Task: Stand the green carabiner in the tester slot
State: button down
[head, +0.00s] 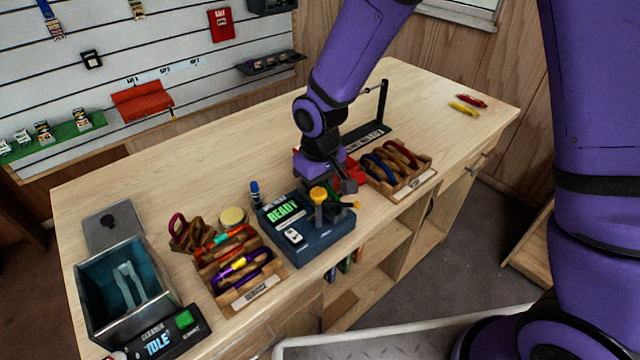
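The tester (322,249) is a dark blue box on the bench with a lit green screen reading READY. My gripper (346,189) is low over the back right part of the tester, beside the knob. Its fingers are small and partly hidden, so I cannot tell whether they are open or shut. I cannot make out a green carabiner for certain; a small dark green shape and a yellow-orange bit show just under the gripper. The tester slot cannot be told apart from here.
A wooden rack (421,186) with blue and red carabiners stands right of the tester. Another rack (257,294) with several coloured carabiners is to the left. An open teal-lined metal box (85,312) and an IDLE unit (170,338) are at far left. The bench's back right is mostly clear.

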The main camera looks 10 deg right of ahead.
jog(key=shift+f, duration=0.45)
jog(key=c, duration=1.1)
grip_release()
jog(key=shift+r, duration=0.1)
notch_tip(320, 180, up, 11)
jog(key=shift+d+f, duration=0.1)
jog(key=shift+f, duration=0.05)
jog(key=s+d+r+m+t, duration=0.2)
jog(key=s+d+r, duration=0.3)
jog(key=d+r, duration=0.45)
jog(key=s+d+r+m+t, duration=0.25)
jog(key=s+d+r, duration=0.25)
jog(key=d+r, duration=0.4)
jog(key=s+d+m, duration=0.2)
jog(key=s+d, duration=0.4)
jog(key=s, duration=0.2)
jog(key=shift+s+r+t, duration=0.35)
jog(key=shift+s+r, duration=0.05)
